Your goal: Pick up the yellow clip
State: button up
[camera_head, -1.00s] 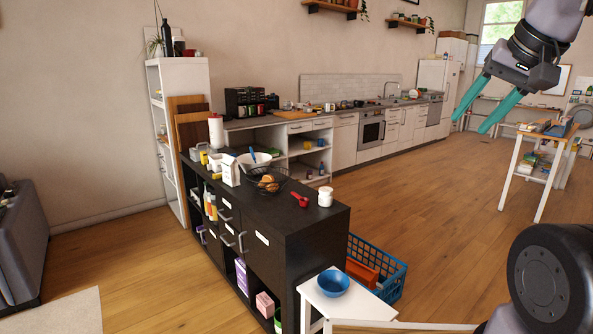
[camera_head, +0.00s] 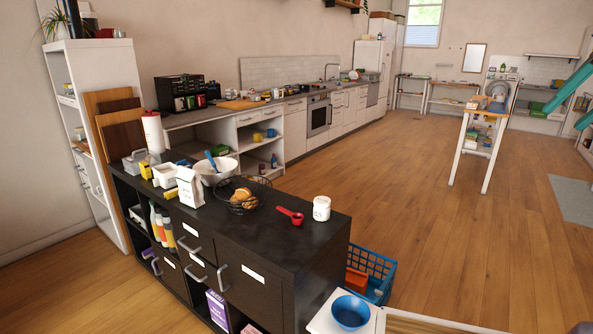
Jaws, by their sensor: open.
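I cannot make out a yellow clip for certain in this view. A small yellow item (camera_head: 146,169) stands at the far left end of the black cabinet top, too small to identify. My gripper (camera_head: 561,120) is at the right edge, with its two teal fingers apart and nothing between them. The rest of it is cut off by the frame. It is held in the air, well away from the cabinet in the picture.
The black cabinet (camera_head: 319,238) carries a white bowl (camera_head: 216,171), a wire basket (camera_head: 240,204), a red scoop (camera_head: 291,215) and a white jar (camera_head: 321,208). A blue bowl (camera_head: 350,312) sits on a white stool. A blue crate (camera_head: 377,271) is beside the cabinet. Wooden floor is open at right.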

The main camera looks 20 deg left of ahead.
aim_at(172, 194)
jog(key=i+j, duration=0.1)
jog(key=j, duration=0.6)
jog(key=i+j, duration=0.1)
jog(key=j, duration=0.6)
jog(key=i+j, duration=0.1)
jog(key=j, duration=0.6)
jog(key=i+j, duration=0.1)
jog(key=j, duration=0.55)
jog(key=i+j, duration=0.1)
jog(key=j, duration=0.6)
jog(key=i+j, duration=0.1)
jog(key=j, duration=0.6)
jog(key=i+j, duration=0.1)
jog(key=j, duration=0.6)
jog(key=i+j, duration=0.1)
jog(key=j, duration=0.6)
